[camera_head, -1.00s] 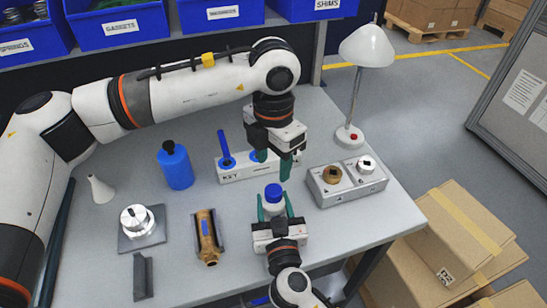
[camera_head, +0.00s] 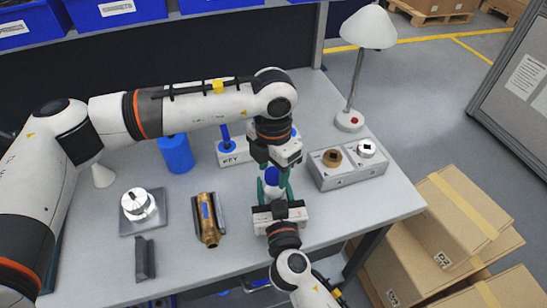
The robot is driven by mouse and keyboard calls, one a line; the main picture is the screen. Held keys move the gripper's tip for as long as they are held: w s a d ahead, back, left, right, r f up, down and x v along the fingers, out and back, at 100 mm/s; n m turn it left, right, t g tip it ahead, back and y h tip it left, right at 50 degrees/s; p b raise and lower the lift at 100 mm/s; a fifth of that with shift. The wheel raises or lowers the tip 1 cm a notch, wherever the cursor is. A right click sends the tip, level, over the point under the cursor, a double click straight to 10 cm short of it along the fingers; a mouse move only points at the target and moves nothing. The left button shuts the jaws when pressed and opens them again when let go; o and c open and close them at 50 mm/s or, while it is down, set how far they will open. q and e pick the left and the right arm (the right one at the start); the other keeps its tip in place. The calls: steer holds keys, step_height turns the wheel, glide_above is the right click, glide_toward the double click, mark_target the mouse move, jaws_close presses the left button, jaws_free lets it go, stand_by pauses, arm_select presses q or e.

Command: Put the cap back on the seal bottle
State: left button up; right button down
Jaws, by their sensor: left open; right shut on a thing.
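The seal bottle (camera_head: 273,191) is a small white bottle with the blue cap (camera_head: 271,175) on its top. My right gripper (camera_head: 274,188) reaches in from the front and is shut on the bottle's body, with green fingers on both sides. The bottle looks upright. My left gripper (camera_head: 276,167) points down from above, right over the blue cap. It is open, and its fingertips are close to the cap. I cannot tell whether they touch it. The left gripper's body hides part of the cap's surroundings.
A white KEY block (camera_head: 231,156) is behind my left gripper. A blue bottle (camera_head: 176,154), a silver dial (camera_head: 138,204) and a brass part in a cradle (camera_head: 208,225) stand at left.

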arm_select(q)
steer(key=shift+f, duration=0.1)
steer(key=c, duration=1)
steer(key=o, duration=1.2)
step_height(320, 180, up, 12)
steer(key=shift+r, duration=0.1)
arm_select(e)
steer(key=c, duration=0.6)
jaws_free()
